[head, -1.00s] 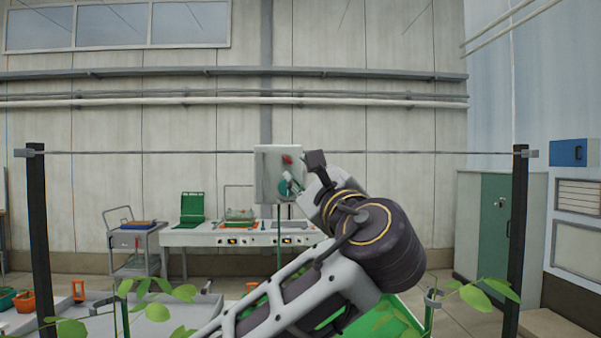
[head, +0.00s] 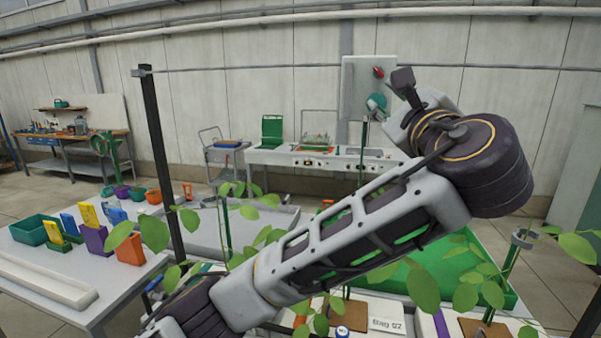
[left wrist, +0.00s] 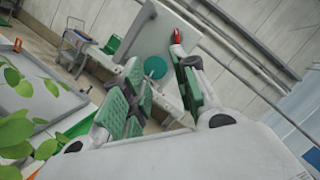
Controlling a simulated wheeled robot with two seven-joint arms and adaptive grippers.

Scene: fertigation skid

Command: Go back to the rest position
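My left arm crosses the head view from the lower left to the right. Its wrist (head: 470,160) is held up in front of the back wall, and the gripper beyond it is mostly hidden there. In the left wrist view my left gripper (left wrist: 158,82) has its green-padded fingers apart with nothing held between them. A grey panel (head: 357,80) with a red handle (head: 378,72) and a teal round part (head: 376,102) appears beyond the gripper. The teal part also shows past the fingers in the left wrist view (left wrist: 155,67). My right gripper is out of view.
Leafy plants (head: 465,275) stand close around and below the arm. A green tray (head: 500,285) lies under the wrist. A table (head: 100,305) with coloured bins is at left. A dark post (head: 160,150) stands left of the arm. A white bench (head: 262,157) is behind.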

